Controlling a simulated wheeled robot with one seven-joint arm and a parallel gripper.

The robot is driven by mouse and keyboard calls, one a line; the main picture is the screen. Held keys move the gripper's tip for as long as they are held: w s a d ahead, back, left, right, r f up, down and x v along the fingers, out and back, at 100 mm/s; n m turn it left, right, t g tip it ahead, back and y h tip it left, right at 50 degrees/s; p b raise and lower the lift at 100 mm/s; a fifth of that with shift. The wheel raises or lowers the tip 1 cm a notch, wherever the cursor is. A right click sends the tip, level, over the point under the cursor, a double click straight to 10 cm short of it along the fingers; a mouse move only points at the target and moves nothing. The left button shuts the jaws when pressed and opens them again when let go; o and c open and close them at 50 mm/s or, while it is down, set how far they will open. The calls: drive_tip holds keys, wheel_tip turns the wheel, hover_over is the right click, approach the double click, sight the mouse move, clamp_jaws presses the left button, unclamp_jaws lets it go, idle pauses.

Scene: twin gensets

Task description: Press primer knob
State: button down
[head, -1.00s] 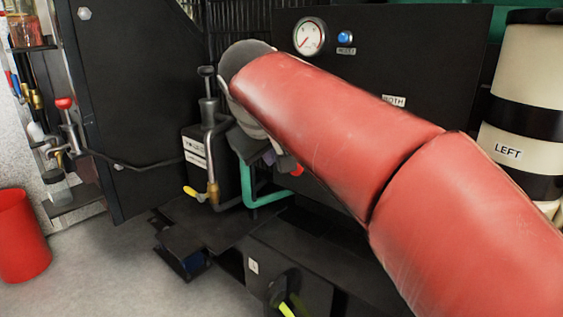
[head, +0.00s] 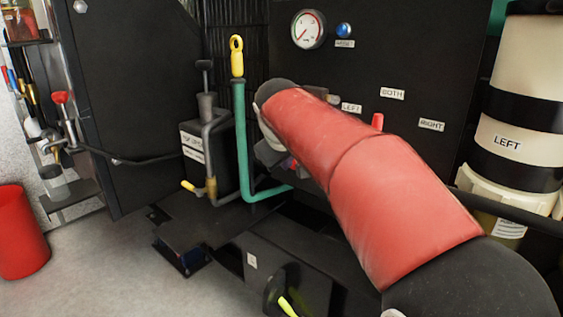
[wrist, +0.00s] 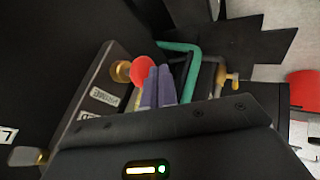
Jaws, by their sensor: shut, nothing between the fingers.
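The red knob (wrist: 141,70) sits on a brass stem on a dark box (wrist: 92,84) in the wrist view. A white label (wrist: 104,96) beside it seems to read "PRIME". My gripper (wrist: 157,72) is shut and empty, its two purple fingers side by side. The fingertips overlap the knob's right edge in the wrist view; I cannot tell whether they touch it. In the head view my gripper (head: 286,163) is small and partly hidden by my red arm, and the knob is hidden there.
A teal pipe (head: 241,140) with a yellow ring handle (head: 237,56) rises left of my gripper. A black T-handled pump (head: 206,80) stands beyond it. A red lever (head: 377,121) sits among the selector labels. A cream canister (head: 515,120) marked LEFT stands right.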

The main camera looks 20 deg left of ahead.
drive_tip(key=shift+w+d+p, duration=0.3)
drive_tip(key=shift+w+p, duration=0.15)
drive_tip(key=shift+w, duration=0.2)
drive_tip(key=shift+w+d+p, duration=0.25)
drive_tip(key=shift+w+p, duration=0.15)
drive_tip(key=shift+w, duration=0.2)
